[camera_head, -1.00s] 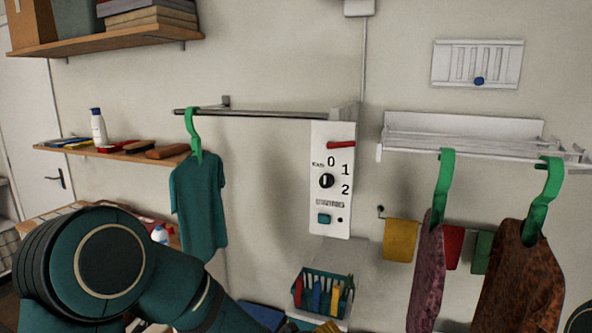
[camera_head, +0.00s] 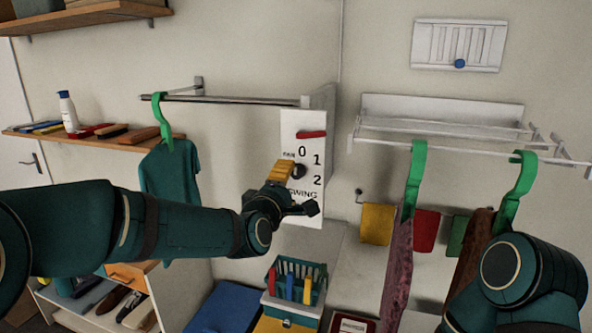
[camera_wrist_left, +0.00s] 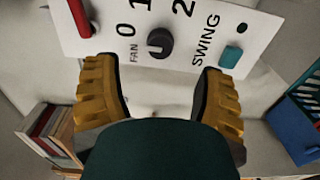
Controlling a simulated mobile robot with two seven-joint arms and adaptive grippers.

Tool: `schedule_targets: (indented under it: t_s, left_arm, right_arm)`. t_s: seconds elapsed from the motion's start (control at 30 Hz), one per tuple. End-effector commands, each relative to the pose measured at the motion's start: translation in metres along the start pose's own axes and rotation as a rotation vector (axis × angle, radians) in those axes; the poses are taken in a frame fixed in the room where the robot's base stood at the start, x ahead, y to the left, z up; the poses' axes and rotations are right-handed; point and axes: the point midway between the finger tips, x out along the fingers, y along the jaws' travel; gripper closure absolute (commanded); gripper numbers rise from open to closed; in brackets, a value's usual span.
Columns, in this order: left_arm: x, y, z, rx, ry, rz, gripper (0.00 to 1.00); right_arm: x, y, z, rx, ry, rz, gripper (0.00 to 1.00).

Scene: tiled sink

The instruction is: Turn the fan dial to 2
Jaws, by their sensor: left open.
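The white control panel (camera_head: 288,133) hangs on the wall with the marks 0, 1, 2, FAN and SWING. Its dark round fan dial (camera_head: 299,171) shows small beside my left gripper. In the left wrist view the dial (camera_wrist_left: 160,43) is clearer, with a pale mark on its side towards FAN and 0. My left gripper (camera_head: 296,189) is at the panel. Its yellow-padded fingers (camera_wrist_left: 158,70) are spread, one on each side of the dial and apart from it. My right arm shows at lower right; its gripper is out of view.
A red lever (camera_head: 311,134) is above the dial, and a teal button (camera_wrist_left: 231,57) is near SWING. A metal rail (camera_head: 225,99) runs left of the panel top. A teal basket (camera_head: 295,290) stands below. Garments on green hangers (camera_head: 413,180) hang to the right.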

Motion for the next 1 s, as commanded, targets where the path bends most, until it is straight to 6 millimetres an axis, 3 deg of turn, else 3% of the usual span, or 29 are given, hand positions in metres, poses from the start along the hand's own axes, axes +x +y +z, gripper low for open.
schedule_targets:
  t_s: [0.2,0.4,0.83,0.87,1.0]
  left_arm:
    - [0.041,0.001,0.000,0.002,0.000,-0.002,0.30]
    - [0.065,0.000,0.000,0.000,0.000,-0.002,0.30]
    - [0.074,-0.001,0.000,0.001,0.000,-0.001,0.30]
    - [0.074,-0.001,0.000,0.001,0.000,-0.001,0.32]
    - [0.074,-0.001,0.000,0.001,0.000,-0.001,0.81]
  right_arm:
    - [-0.011,-0.004,-0.001,0.000,0.000,-0.002,0.61]
    - [-0.016,-0.005,-0.002,0.000,-0.001,-0.003,0.61]
    - [-0.018,-0.006,-0.002,0.000,-0.001,-0.003,0.61]
    - [-0.018,-0.006,-0.002,0.000,-0.001,-0.003,0.61]
    - [-0.018,-0.006,-0.002,0.000,0.000,-0.003,0.61]
